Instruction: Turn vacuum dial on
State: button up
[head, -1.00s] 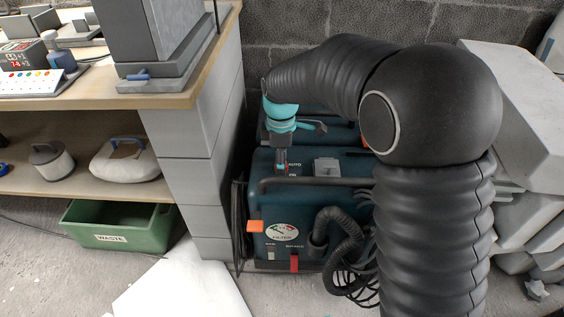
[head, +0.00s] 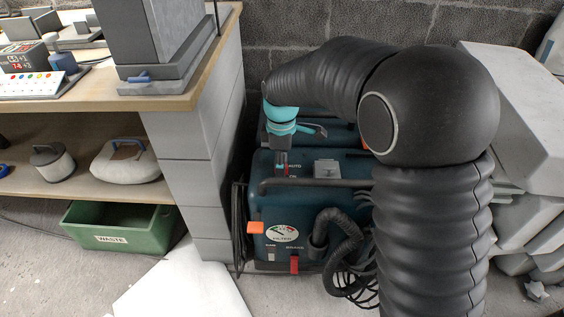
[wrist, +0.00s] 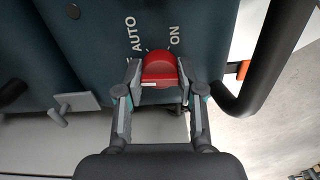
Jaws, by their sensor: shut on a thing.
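The vacuum (head: 345,215) is a dark teal box on the floor beside the workbench. Its red dial (wrist: 160,68) sits on the top panel, with the printed words AUTO and ON beside it in the wrist view. My gripper (wrist: 161,74) is shut on the red dial, one finger on each side. A white mark shows along the dial's lower edge; I cannot tell which label the dial points to. In the head view my gripper (head: 281,163) reaches down onto the panel and mostly hides the dial.
A dark handle bar (head: 315,183) crosses the vacuum's top close to my gripper. A ribbed hose (head: 345,235) and cables hang at its front. The workbench (head: 185,150) stands left, a green waste bin (head: 115,230) below it. Grey blocks (head: 525,120) are stacked right.

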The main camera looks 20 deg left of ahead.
jog(key=m+p, duration=0.2)
jog(key=m, duration=0.3)
jog(key=shift+r+m, duration=0.1)
jog(key=shift+m, duration=0.3)
jog(key=m+p, duration=0.1)
jog(key=m, duration=0.4)
jog(key=m+p, duration=0.1)
jog(key=m, duration=0.5)
jog(key=shift+m, duration=0.4)
jog(key=m, duration=0.5)
jog(key=shift+p, duration=0.3)
jog(key=shift+m, duration=0.4)
jog(key=o, duration=1.1)
jog(key=shift+o, duration=0.2)
